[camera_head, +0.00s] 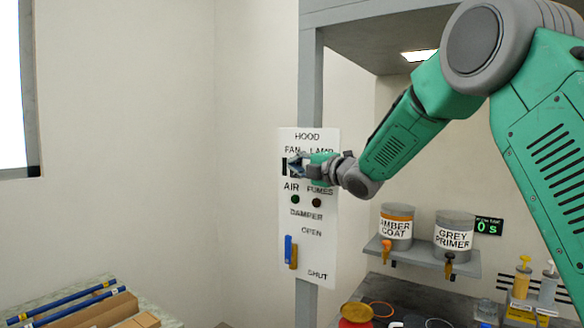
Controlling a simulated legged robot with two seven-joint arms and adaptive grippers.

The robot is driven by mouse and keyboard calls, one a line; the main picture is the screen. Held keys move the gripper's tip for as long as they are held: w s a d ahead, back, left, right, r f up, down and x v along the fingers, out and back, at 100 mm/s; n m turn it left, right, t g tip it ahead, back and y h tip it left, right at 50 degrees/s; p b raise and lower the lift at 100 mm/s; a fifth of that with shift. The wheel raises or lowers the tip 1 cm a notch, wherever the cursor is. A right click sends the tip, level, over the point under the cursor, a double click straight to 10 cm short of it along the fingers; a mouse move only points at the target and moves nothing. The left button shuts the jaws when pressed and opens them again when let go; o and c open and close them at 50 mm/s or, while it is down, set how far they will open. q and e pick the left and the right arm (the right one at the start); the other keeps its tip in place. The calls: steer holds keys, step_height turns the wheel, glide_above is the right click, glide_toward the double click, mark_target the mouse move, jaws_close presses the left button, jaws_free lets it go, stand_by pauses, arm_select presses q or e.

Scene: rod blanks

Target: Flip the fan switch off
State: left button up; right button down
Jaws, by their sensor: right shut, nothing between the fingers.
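A white hood control panel (313,234) is fixed to a grey post. Its FAN label (292,150) is at the upper left, beside the LAMP label. The fan switch (285,167) is below the FAN label; only its dark left edge shows, and its lever position is hidden by my right gripper. My right gripper (293,164) is shut and empty, at the fan switch with its tips pointing left. I cannot tell whether it touches the switch. The lamp switch is hidden behind the gripper. My left gripper is not in view.
Amber coat (397,211) and grey primer (455,216) pots stand on a shelf to the right. Blue rods (62,301) lie at the lower left. Open space lies left of the panel.

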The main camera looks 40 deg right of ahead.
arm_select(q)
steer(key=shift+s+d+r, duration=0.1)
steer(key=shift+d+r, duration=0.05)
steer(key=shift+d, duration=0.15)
arm_select(e)
steer(key=s+d, duration=0.1)
steer(key=s, duration=1)
steer(key=shift+s, duration=0.4)
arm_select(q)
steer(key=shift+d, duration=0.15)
arm_select(e)
steer(key=shift+d+f, duration=0.1)
steer(key=shift+d, duration=0.2)
